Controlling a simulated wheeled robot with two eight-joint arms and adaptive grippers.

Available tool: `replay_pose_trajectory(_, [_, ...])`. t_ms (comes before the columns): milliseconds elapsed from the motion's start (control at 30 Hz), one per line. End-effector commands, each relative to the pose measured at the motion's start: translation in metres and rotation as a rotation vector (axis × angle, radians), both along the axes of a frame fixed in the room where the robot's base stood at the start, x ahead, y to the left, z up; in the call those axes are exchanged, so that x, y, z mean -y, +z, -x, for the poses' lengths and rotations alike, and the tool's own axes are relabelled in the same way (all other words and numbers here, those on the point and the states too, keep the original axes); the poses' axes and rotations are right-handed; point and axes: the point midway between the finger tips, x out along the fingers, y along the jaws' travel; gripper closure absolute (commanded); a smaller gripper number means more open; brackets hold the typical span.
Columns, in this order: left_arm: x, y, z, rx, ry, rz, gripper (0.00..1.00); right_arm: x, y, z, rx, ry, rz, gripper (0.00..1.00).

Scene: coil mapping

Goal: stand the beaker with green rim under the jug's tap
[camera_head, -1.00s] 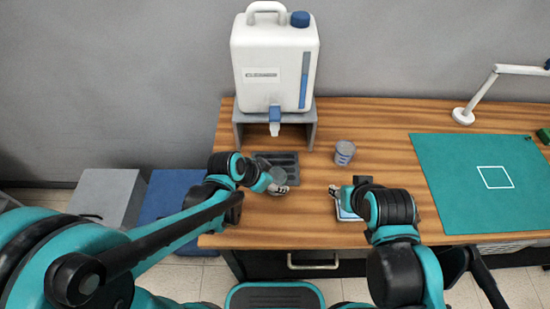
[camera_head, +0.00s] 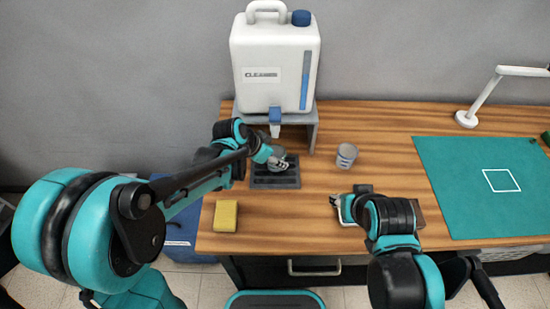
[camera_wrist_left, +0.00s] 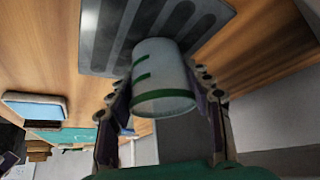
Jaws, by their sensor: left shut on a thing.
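The beaker with green rim (camera_wrist_left: 163,80) is between the fingers of my left gripper (camera_wrist_left: 165,100) in the left wrist view, its green rim towards the camera. In the head view my left gripper (camera_head: 275,161) holds the beaker (camera_head: 279,152) over or at the back of the dark slotted tray (camera_head: 276,183). I cannot tell whether the beaker touches the tray. The white jug (camera_head: 262,90) stands on a grey stand, its tap (camera_head: 275,122) just behind and above the beaker. My right gripper (camera_head: 341,207) is low over the table; its jaws are too unclear to read.
A grey cup (camera_head: 346,156) stands right of the tray. A yellow block (camera_head: 226,216) lies at the front left. A green mat (camera_head: 470,190) with a white square and a lamp (camera_head: 466,118) are on the right. The grey stand (camera_head: 312,130) has side legs near the beaker.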

Motion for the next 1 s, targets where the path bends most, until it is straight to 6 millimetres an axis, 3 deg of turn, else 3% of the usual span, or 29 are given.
replay_pose_trajectory(133, [0.000,-0.004,0.000,0.000,0.000,0.000,0.74,0.000,-0.004,0.000,0.000,0.000,0.000,0.60])
replay_pose_trajectory(167, [0.000,-0.003,0.000,0.000,0.000,0.000,0.42,0.000,-0.003,0.000,0.000,0.000,0.000,0.60])
replay_pose_trajectory(200, [0.000,-0.003,0.000,0.000,0.000,0.000,0.31,0.000,-0.002,0.000,0.000,0.000,0.000,0.60])
replay_pose_trajectory(233, [0.000,-0.003,0.000,0.000,0.000,0.000,0.29,0.000,-0.002,0.000,0.000,0.000,0.000,0.60])
replay_pose_trajectory(633, [-0.001,0.005,0.001,0.000,0.001,0.000,0.29,0.000,0.003,0.000,0.000,0.000,0.000,0.60])
replay_pose_trajectory(1000, [-0.034,0.070,0.028,0.000,0.002,0.000,0.29,0.000,0.034,0.000,0.000,0.000,0.000,0.60])
